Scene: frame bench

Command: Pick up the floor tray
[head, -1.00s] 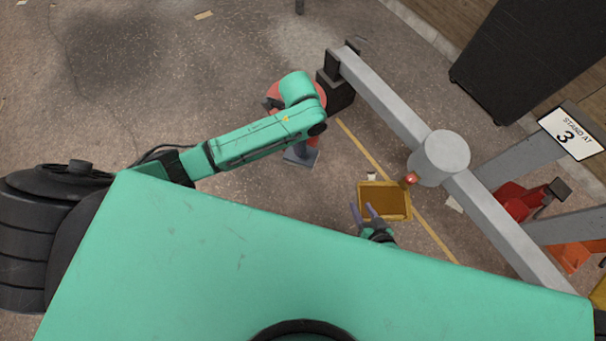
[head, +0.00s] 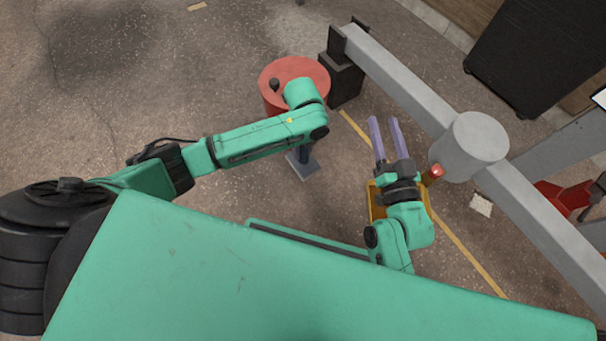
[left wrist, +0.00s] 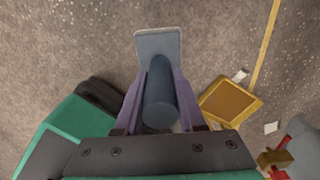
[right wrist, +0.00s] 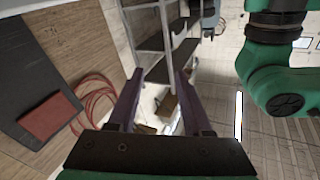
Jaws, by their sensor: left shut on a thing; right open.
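The floor tray is a shallow yellow-brown square tray (head: 375,206) on the floor.
A grey beam (head: 395,78) with a thick grey cylinder (head: 467,147) runs diagonally right of the tray. A red drum (head: 290,72) stands beyond my left arm. A yellow line (head: 468,252) crosses the floor. A black cabinet (head: 530,50) is at the upper right.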

